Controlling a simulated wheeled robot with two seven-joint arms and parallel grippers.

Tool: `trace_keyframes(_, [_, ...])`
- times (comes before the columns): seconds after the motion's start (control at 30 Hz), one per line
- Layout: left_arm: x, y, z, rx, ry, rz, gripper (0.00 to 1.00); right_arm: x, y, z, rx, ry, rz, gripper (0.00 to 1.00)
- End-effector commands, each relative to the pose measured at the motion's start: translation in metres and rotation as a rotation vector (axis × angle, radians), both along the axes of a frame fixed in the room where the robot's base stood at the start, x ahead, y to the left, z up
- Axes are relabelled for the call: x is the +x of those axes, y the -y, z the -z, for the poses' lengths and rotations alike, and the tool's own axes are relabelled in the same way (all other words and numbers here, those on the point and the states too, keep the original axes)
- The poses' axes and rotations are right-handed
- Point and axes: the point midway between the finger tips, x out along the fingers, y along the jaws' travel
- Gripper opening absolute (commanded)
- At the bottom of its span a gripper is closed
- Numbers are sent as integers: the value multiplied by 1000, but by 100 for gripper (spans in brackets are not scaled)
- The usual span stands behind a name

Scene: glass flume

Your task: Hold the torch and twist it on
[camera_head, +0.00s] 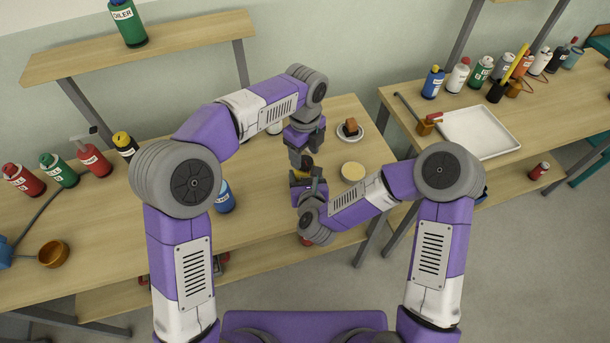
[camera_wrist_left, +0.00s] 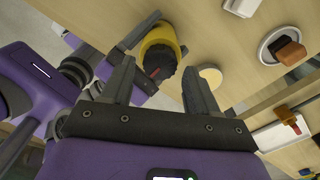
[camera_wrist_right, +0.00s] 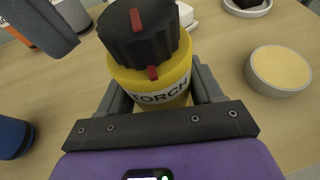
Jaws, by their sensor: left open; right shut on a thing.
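The torch (camera_wrist_right: 165,88) is a yellow cylinder labelled TORCH with a ribbed black cap (camera_wrist_right: 140,38). One red mark is on the cap and another on the yellow body below it. My right gripper (camera_wrist_right: 160,92) is shut around the yellow body. My left gripper (camera_wrist_left: 158,84) is open, and the black cap lies just past its fingertips in the left wrist view (camera_wrist_left: 158,62). One left finger shows at the upper left of the right wrist view, apart from the cap. In the head view the torch (camera_head: 307,161) is small and partly hidden by my grippers.
A round pale-topped disc (camera_head: 353,171) and a plate with a brown block (camera_head: 350,129) are right of the torch. A blue can (camera_head: 225,196) stands to the left. A white tray (camera_head: 480,132) is on the right table.

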Motion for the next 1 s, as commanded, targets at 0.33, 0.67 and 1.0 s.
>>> trace_keyframes(0.33, [0,0,22,0,0,0,60,0,0,0,0,1,0,30])
trace_keyframes(0.67, [0,1,22,-1,0,0,60,0,0,0,0,1,0,30])
trace_keyframes(1.0, [0,1,22,-1,0,7,26,0,0,0,0,1,0,30])
